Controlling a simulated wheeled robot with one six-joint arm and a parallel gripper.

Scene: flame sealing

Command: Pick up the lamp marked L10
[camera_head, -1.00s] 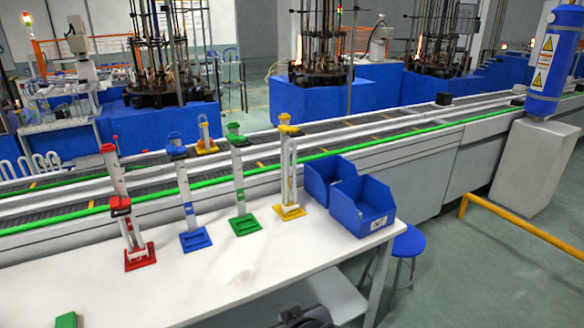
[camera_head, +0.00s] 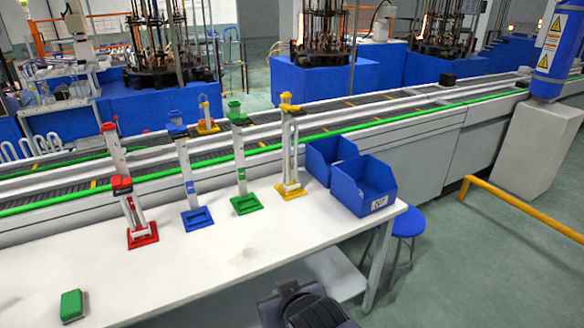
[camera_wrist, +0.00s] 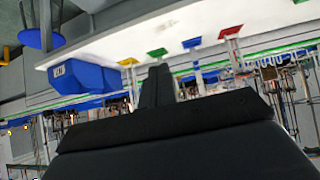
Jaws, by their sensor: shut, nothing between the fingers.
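Upright lamp-like pieces stand on the white table in holders with a red base (camera_head: 143,234), a blue base (camera_head: 197,218), a green base (camera_head: 246,204) and a yellow base (camera_head: 291,190). The red one and yellow one show paired white tubes. No L10 mark is readable, so I cannot tell which lamp it is. In the upside-down wrist view, my gripper (camera_wrist: 157,75) is shut and empty, dark, and apart from the holders. The coloured bases appear beyond it, including the blue base (camera_wrist: 191,43).
Two blue bins (camera_head: 363,186) stand at the table's right end. A green block (camera_head: 71,305) lies at the front left of the white table (camera_head: 230,265). A conveyor (camera_head: 410,115) runs behind. A blue stool (camera_head: 408,222) and yellow rail (camera_head: 520,210) are at the right.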

